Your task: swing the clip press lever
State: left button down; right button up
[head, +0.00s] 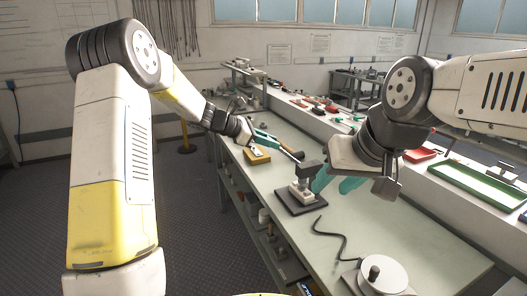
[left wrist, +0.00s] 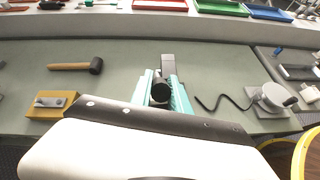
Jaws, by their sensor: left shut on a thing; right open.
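The clip press (head: 303,190) stands on a dark square base on the bench, with a dark block-shaped head at its top. Its lever reaches from the head toward my left gripper (head: 277,142). In the left wrist view, the teal fingers of my left gripper (left wrist: 161,84) are shut on both sides of the lever's round black end (left wrist: 160,91).
A yellow block (head: 257,155) lies left of the press, and a mallet (left wrist: 75,66) lies behind it in the left wrist view. A dark cable (head: 332,240) and a round pale device (head: 383,276) are nearer. A green tray (head: 480,184) is at the right.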

pick_arm(q)
jog(key=shift+w+d+r+y, duration=0.4)
jog(key=shift+d+r+y, duration=0.35)
jog(key=shift+r+y, duration=0.1)
jog(key=c, duration=1.3)
grip_release()
jog(key=shift+d, duration=0.1)
jog(key=shift+o, duration=0.2)
jog(key=v, duration=0.7)
jog(key=shift+a+r, duration=0.2)
jog(key=shift+a, duration=0.15)
